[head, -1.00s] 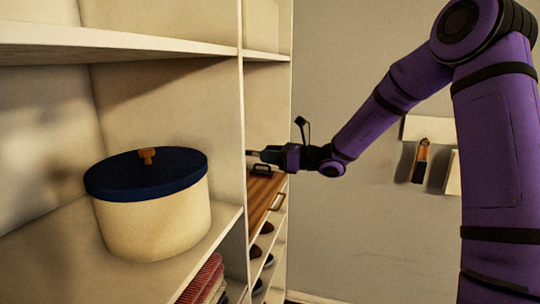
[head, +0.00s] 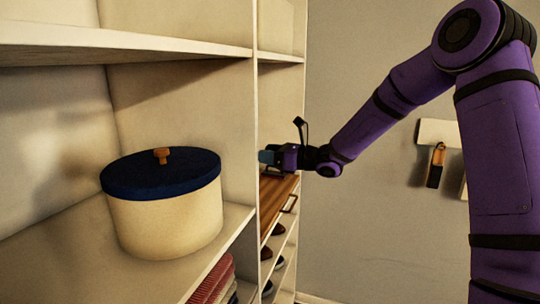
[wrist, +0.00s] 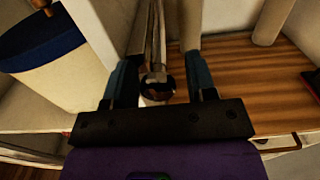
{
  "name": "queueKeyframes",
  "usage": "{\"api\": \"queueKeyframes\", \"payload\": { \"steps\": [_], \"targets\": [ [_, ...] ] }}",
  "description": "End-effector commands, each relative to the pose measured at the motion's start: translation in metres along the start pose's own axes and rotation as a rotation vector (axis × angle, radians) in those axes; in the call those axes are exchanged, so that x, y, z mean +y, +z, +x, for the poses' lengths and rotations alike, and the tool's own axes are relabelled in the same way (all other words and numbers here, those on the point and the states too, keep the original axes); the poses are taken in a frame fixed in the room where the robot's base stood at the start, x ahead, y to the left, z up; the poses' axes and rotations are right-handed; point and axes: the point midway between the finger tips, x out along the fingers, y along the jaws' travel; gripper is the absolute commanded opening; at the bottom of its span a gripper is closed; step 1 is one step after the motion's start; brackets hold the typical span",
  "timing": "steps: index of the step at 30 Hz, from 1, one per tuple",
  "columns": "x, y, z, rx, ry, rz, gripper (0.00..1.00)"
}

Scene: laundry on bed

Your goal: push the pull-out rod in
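The pull-out rod (wrist: 153,38) is a shiny metal bar with a round end, running away from me in the wrist view. My gripper (wrist: 161,66) has its two teal fingers spread apart, one on each side of the rod's end, with visible gaps. The rod's round end lies close to the gripper's palm; I cannot tell whether they touch. In the head view my gripper (head: 266,157) is at the front of the right-hand cabinet section, just above a wooden shelf; the rod cannot be made out there.
The wooden shelf (wrist: 240,90) lies to the right of the rod, with pale posts behind. Shoes sit lower. The wall at right has hooks.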

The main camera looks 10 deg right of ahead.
Motion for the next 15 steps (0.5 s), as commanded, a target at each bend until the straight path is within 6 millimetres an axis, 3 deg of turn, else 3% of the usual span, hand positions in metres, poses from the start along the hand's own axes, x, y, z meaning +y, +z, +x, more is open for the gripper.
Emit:
{"api": "queueKeyframes", "payload": {
  "steps": [15],
  "targets": [
    [0.0029,-0.0024,-0.0062,0.004,0.006,0.001,0.58]
  ]
}}
